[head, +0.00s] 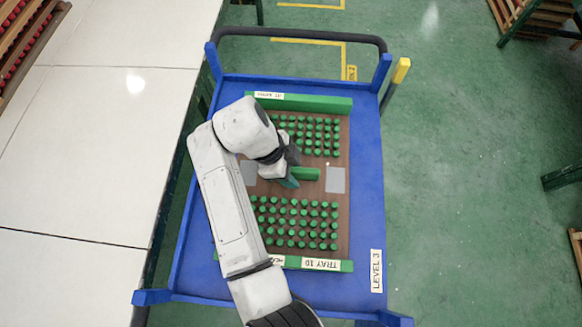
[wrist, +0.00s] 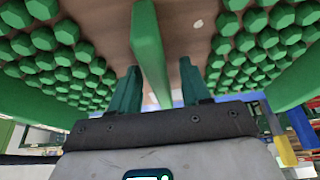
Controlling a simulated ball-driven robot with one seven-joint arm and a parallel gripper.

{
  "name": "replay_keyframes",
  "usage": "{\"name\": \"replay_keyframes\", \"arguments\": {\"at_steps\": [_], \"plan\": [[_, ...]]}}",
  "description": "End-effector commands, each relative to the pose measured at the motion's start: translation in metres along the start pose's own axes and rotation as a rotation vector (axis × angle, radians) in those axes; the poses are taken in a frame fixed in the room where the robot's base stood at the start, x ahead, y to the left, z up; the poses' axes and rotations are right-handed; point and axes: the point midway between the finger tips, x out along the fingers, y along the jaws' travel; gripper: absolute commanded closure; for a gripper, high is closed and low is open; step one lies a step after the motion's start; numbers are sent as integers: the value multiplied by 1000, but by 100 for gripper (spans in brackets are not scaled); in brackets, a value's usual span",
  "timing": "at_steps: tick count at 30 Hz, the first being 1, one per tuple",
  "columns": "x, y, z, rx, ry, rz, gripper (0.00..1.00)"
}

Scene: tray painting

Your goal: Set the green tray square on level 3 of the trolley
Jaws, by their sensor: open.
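The green tray (head: 342,215) lies on the blue trolley's top shelf (head: 367,200), whose label reads LEVEL 3 (head: 376,270). Its edges look roughly parallel to the shelf's edges; my arm hides much of its left side. The tray has a brown base, green end walls and two blocks of green pegs. A green central handle (head: 305,174) stands between the blocks. My gripper (head: 290,180) is at the handle. In the wrist view the handle (wrist: 150,50) runs between the open fingers (wrist: 160,88), with a gap on both sides.
A white table (head: 100,150) runs along the trolley's left side. A dark push bar (head: 300,33) crosses the trolley's far end, with a yellow-topped post (head: 401,70) beside its right corner. The green floor (head: 470,170) to the right is mostly clear.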

Motion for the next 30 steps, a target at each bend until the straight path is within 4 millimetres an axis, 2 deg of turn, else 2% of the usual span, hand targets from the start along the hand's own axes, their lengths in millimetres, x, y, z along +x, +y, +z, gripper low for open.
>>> {"name": "replay_keyframes", "arguments": {"at_steps": [5, 8, 21, 25, 30], "plan": [[-5, 0, -1, 0, -1, -1, 53], [-15, -1, 0, 1, -3, -2, 53], [-102, 0, 0, 0, -4, 0, 53], [-116, 0, 0, 0, -2, 0, 53], [-122, 0, -1, 0, 0, 1, 53]]}}
